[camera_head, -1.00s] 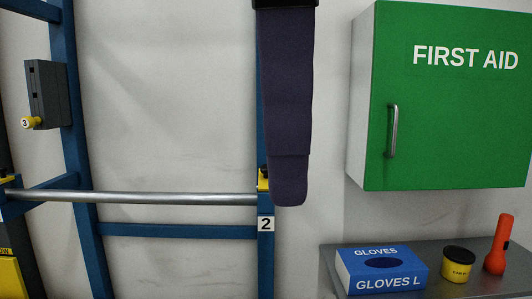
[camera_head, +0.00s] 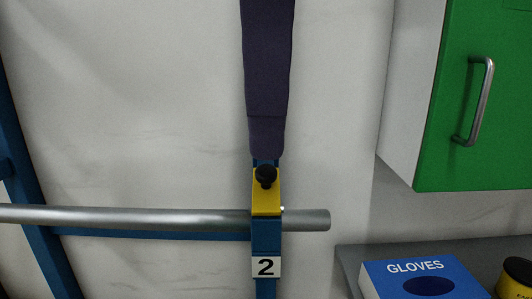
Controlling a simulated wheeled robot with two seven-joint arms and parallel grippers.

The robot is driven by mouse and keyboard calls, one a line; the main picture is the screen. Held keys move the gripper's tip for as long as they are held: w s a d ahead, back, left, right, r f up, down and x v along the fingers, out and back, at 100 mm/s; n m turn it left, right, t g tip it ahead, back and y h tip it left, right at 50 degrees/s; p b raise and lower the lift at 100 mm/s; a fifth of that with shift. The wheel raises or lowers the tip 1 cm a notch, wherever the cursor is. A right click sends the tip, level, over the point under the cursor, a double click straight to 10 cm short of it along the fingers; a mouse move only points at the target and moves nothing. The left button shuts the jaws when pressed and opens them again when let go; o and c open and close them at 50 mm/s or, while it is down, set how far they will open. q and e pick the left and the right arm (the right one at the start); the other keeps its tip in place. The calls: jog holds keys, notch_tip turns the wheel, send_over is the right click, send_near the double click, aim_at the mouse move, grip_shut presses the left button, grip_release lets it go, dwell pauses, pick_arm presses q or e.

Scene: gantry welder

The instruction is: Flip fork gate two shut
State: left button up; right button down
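Fork two stands on a blue post with a white label "2" (camera_head: 266,267). A yellow gate piece (camera_head: 265,200) with a black knob (camera_head: 265,175) sits at the top of the post. A steel bar (camera_head: 130,216) crosses the post at the yellow piece's lower edge, and its end sticks out to the right. I cannot tell whether the gate is shut over the bar. Neither of my grippers shows in the head view.
A dark purple fabric strip (camera_head: 266,80) hangs just above the knob. A green cabinet (camera_head: 500,130) is at the upper right. A blue glove box (camera_head: 425,283) and a yellow tub (camera_head: 516,279) are on a grey shelf (camera_head: 350,258). Plain wall lies between.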

aim_at(266, 170)
pick_arm(q)
jog(key=x, duration=0.5)
jog(key=shift+w+f, duration=0.25)
jog(key=shift+f, duration=0.25)
jog(key=shift+w+f, duration=0.1)
jog(key=shift+f, duration=0.05)
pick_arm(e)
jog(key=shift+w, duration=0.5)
pick_arm(q)
jog(key=shift+c, duration=0.4)
